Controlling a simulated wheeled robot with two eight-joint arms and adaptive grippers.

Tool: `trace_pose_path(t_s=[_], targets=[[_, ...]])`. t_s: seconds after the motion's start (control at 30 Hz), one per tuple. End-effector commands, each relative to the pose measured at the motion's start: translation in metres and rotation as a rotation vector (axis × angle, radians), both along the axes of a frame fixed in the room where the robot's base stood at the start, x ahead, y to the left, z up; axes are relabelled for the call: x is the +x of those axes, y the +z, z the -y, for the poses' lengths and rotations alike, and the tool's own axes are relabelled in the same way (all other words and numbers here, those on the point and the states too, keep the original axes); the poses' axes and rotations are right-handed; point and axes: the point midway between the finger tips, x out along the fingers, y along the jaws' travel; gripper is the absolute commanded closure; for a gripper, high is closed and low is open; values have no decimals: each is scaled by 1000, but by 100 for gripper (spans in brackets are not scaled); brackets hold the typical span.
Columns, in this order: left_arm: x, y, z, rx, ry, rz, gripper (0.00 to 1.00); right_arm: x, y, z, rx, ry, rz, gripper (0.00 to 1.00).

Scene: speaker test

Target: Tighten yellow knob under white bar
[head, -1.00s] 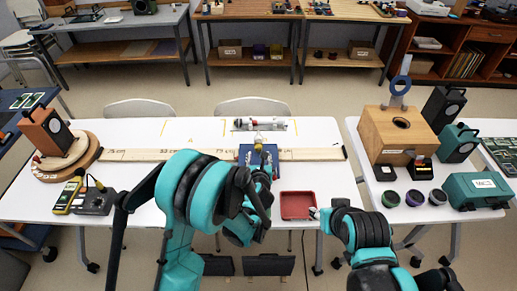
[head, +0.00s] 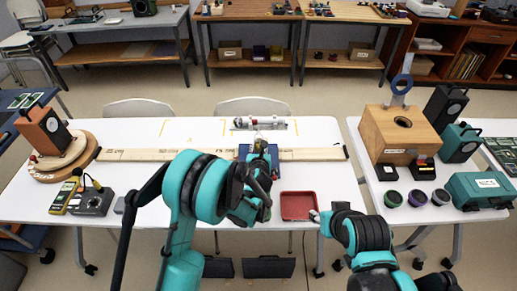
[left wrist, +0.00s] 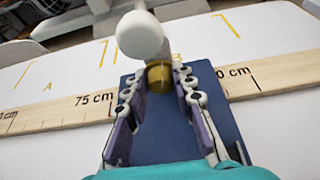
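The yellow knob (left wrist: 160,75) sits low on a post at the far end of a blue base plate (left wrist: 158,130). My left gripper (left wrist: 158,80) is open, with one fingertip on each side of the knob and a gap visible. In the head view the left gripper (head: 261,147) hides most of the base plate and the knob. My right gripper (head: 315,214) is by the red tray, its fingers too small to read.
The red tray (head: 298,205) lies empty in front. A meter (head: 66,195) and a black box (head: 94,202) stand left. A wooden speaker box (head: 405,140) stands on the right table.

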Motion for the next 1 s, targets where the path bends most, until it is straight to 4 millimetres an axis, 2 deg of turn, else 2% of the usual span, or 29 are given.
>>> trace_pose_path(t_s=[0.27, 0.47, 1.0], targets=[[0, 0, 0, 13, -1, 1, 100, 0, -1, 0, 0, 0, 0, 60], [1, -1, 1, 84, 0, 1, 100, 0, -5, 0, 0, 0, 0, 60], [1, -2, 5, 466, -1, 1, 100, 0, -26, 0, 0, 0, 0, 60]])
